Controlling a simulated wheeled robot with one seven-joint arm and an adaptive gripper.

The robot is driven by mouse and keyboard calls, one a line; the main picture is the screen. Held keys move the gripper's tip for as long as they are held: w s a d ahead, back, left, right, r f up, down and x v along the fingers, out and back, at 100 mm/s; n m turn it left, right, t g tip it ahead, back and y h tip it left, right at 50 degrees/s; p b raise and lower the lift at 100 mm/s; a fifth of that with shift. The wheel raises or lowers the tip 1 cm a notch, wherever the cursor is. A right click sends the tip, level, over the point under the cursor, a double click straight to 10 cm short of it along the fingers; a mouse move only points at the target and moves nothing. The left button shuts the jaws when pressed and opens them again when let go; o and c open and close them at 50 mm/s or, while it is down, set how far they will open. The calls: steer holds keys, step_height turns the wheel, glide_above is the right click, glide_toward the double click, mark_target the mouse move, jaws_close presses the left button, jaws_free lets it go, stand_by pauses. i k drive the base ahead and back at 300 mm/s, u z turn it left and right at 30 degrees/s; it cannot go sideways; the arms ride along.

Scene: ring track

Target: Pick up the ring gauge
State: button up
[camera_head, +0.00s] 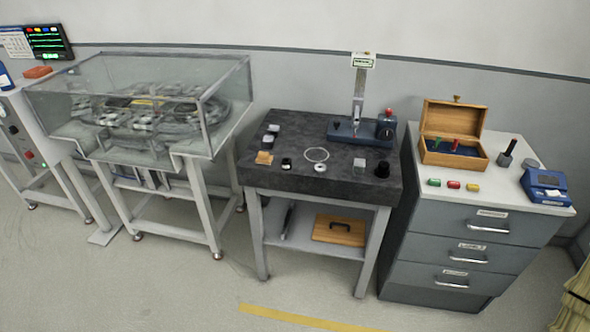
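A small silver ring-shaped piece (320,170), which looks like the ring gauge, lies on the dark granite-topped table (300,190) near its front middle. It sits just in front of a thin white circle (317,154) on the tabletop. It is small in the picture, so fine detail cannot be told. Nothing covers it. My gripper is not in view.
Near the ring stand a small dark-and-silver piece (286,164), a clear block (358,165), a black knob (382,169) and a blue-based gauge stand (361,130). A drawer cabinet (470,230) stands right, a clear-covered machine (140,105) left. Floor in front is open.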

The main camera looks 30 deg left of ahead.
mark_target(319, 168)
steer(key=u, duration=1.25)
